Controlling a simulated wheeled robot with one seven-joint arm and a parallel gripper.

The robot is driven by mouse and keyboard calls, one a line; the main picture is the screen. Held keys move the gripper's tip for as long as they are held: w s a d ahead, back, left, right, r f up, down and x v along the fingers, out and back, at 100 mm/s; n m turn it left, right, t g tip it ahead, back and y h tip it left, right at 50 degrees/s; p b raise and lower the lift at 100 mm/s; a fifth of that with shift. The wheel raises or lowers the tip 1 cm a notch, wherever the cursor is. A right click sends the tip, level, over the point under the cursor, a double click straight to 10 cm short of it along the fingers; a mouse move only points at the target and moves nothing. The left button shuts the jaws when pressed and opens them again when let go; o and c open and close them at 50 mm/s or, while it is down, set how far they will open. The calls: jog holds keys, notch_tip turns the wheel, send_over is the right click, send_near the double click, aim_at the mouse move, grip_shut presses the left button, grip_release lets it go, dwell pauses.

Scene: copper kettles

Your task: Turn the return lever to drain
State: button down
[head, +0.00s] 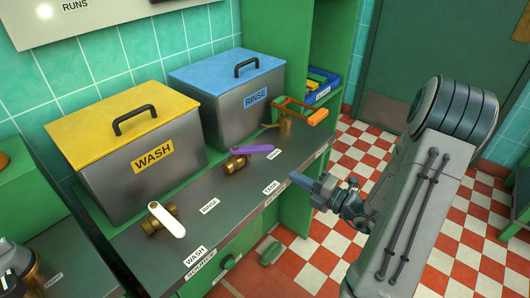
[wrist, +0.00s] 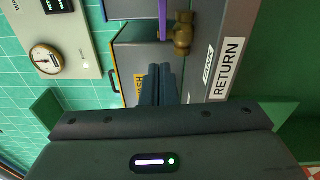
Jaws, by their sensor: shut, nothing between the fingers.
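The return lever is a purple handle (head: 252,150) on a brass valve (head: 237,163) on the grey counter. Its handle points right, roughly along the counter, with its tip beside a small label that seems to read DRAIN (head: 275,155). The TANK label (head: 271,188) lies nearer the front edge. In the wrist view the purple handle (wrist: 162,18) is partly cut off at the top, above the RETURN label (wrist: 227,67). My gripper (head: 297,179) is shut and empty, in front of the counter edge, right of the lever and apart from it; its fingers also show in the wrist view (wrist: 158,82).
A white lever (head: 166,220) stands left and an orange-handled valve (head: 300,112) right. The WASH bin (head: 130,170) and RINSE bin (head: 230,105) stand behind the levers. A green cabinet side rises at the right.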

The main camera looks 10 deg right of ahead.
jog(key=s+m, duration=0.1)
jog(key=h+b, duration=0.1)
send_near(258, 152)
jog(key=a, duration=0.4)
jog(key=shift+w+f, duration=0.15)
jog(key=shift+f, duration=0.05)
jog(key=shift+w+d, duration=0.15)
jog(key=shift+w, duration=0.9)
jog(key=shift+w+d, duration=0.15)
jog(key=shift+w, duration=0.85)
